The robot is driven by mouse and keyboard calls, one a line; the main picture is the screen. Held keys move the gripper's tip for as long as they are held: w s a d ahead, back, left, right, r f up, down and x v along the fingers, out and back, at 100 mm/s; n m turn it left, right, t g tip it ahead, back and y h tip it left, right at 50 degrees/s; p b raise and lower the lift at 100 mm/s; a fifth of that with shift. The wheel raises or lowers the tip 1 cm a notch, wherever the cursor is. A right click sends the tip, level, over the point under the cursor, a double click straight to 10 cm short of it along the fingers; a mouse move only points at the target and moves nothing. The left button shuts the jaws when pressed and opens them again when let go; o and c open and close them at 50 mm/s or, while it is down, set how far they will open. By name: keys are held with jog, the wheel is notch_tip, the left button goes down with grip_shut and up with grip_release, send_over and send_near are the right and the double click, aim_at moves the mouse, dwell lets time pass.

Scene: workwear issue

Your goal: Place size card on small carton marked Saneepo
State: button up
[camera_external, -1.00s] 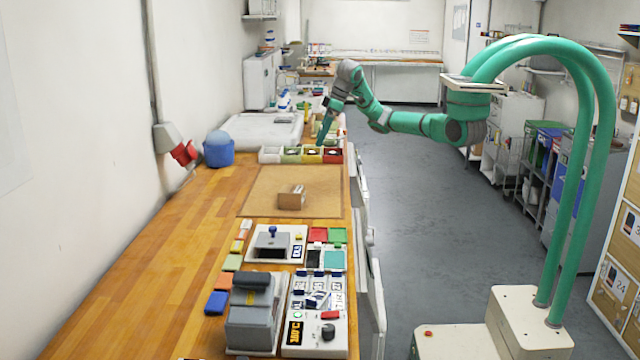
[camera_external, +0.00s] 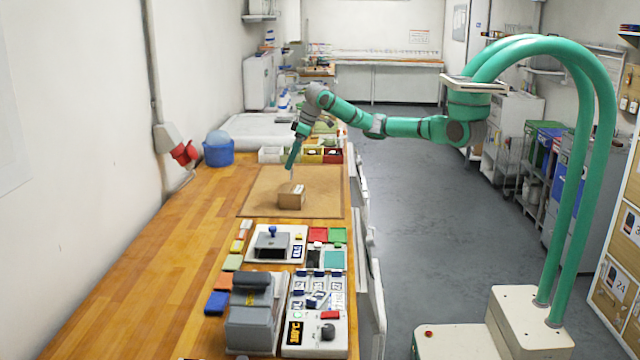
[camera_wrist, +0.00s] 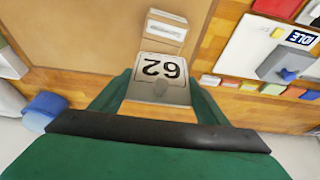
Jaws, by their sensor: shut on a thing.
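A pale size card (camera_wrist: 160,68) printed with 62, upside down in the wrist view, is held between the fingers of my gripper (camera_wrist: 157,92). In the external view my gripper (camera_external: 290,167) points down just above the small brown carton (camera_external: 290,199), and the card there is too small to make out clearly. The carton stands on a tan mat (camera_external: 257,190) on the wooden bench. In the wrist view the carton (camera_wrist: 167,28) shows a white label beyond the card; its name cannot be read. A gap between card and carton cannot be judged exactly.
Colored bins (camera_external: 311,155) stand behind the mat. A blue tub (camera_external: 218,150) is at the left by the wall. A device with a blue knob (camera_external: 272,240) and colored blocks stand in front. The mat around the carton is bare.

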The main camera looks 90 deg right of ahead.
jog(key=shift+s+x, duration=0.1)
jog(key=shift+x, duration=1.1)
jog(key=shift+s+x, duration=0.15)
jog(key=shift+x, duration=1.05)
jog(key=shift+f, duration=0.15)
jog(key=o, duration=1.2)
jog(key=shift+d, duration=0.1)
jog(key=v, duration=1.2)
